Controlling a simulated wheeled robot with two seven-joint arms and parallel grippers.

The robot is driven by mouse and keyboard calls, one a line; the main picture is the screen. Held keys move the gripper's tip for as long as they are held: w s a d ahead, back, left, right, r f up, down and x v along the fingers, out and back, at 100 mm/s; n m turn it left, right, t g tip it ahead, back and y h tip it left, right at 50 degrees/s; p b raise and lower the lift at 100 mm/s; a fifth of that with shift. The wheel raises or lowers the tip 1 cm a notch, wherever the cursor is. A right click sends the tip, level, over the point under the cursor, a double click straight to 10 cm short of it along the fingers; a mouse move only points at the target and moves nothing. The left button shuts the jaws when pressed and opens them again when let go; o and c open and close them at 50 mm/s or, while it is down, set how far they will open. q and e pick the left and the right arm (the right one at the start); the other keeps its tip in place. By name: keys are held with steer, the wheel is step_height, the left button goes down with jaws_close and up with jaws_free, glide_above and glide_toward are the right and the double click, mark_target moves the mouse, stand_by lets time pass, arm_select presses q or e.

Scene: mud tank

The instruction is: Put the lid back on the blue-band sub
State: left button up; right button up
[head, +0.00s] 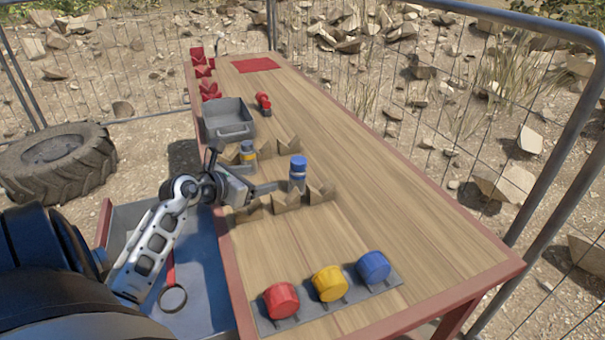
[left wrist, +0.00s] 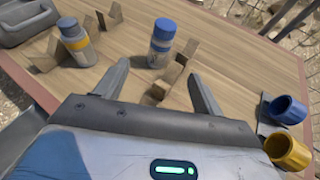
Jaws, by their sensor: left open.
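The blue-band sub (head: 298,172) is a small grey bottle with a blue band and a blue top. It stands upright among wooden blocks on the table, and in the left wrist view (left wrist: 160,46) it stands just beyond my fingers. My left gripper (head: 262,181) is open and empty beside it, with the fingers pointing toward it; the two fingers also show in the left wrist view (left wrist: 160,82). They look apart from the bottle. No separate loose lid can be made out. My right gripper is not in view.
A yellow-band bottle (head: 248,153) stands nearby. Angled wooden blocks (head: 287,199) lie around both bottles. A grey bin (head: 226,121) is farther back. Red (head: 281,301), yellow (head: 330,284) and blue (head: 373,267) cylinders sit at the near end. The table's right side is clear.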

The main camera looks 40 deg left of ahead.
mark_target(293, 172)
arm_select(q)
steer(key=x, duration=1)
steer(key=shift+w+f, duration=0.1)
steer(key=shift+w, duration=0.3)
steer(key=shift+b+x, duration=0.3)
steer(key=shift+x, duration=2.3)
steer(key=shift+d, duration=0.15)
steer(key=shift+c, duration=0.3)
steer(key=c, duration=1.4)
